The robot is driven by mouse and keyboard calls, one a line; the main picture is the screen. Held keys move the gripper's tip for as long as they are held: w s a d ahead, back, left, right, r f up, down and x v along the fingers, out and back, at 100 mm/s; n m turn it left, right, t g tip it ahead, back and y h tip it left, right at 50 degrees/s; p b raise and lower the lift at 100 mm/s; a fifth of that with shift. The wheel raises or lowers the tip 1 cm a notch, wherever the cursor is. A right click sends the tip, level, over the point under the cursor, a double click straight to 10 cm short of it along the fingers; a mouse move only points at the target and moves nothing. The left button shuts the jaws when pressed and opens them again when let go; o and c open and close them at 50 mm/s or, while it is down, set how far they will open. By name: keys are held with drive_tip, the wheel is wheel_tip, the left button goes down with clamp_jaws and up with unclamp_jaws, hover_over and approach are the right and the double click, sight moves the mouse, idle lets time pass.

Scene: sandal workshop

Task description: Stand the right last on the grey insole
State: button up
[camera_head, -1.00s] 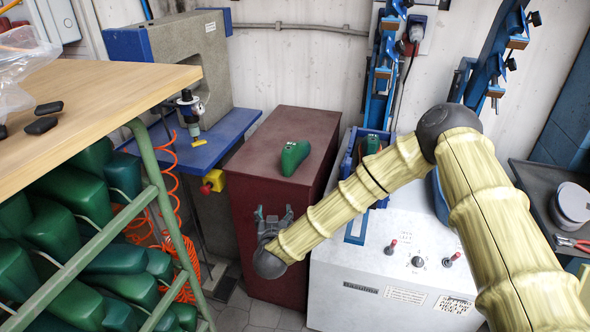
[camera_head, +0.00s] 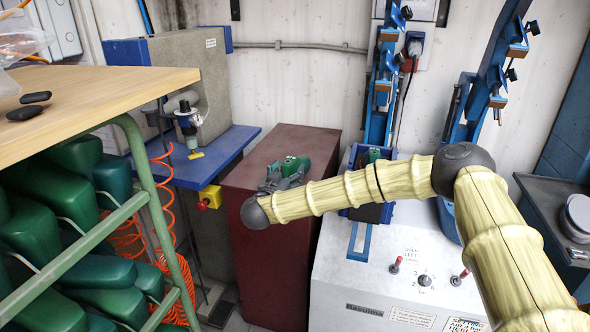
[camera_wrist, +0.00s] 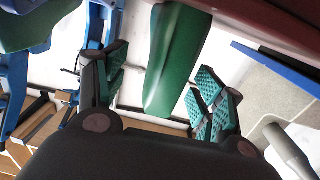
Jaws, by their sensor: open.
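A green last (camera_head: 293,165) stands on top of the dark red cabinet (camera_head: 300,143). My gripper (camera_head: 283,179) is open at the near side of this last and partly hides it. In the wrist view the last (camera_wrist: 176,62) shows between the two spread fingers of my gripper (camera_wrist: 162,90), with a gap on each side. A second green last (camera_head: 374,155) is in the blue fixture of the white machine; only a little of it shows. I cannot make out a grey insole clearly.
The white machine (camera_head: 335,265) with levers stands right of the cabinet. Left are a blue bench (camera_head: 225,150) and a wooden table (camera_head: 110,88) above a green rack with several green lasts. Dark pieces (camera_head: 28,112) lie on the table.

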drive_tip(key=shift+p+x, duration=0.3)
drive_tip(key=shift+x, duration=2.3)
drive_tip(key=shift+a+r, duration=0.1)
drive_tip(key=shift+a, duration=0.05)
clamp_jaws()
drive_tip(key=shift+r, duration=0.1)
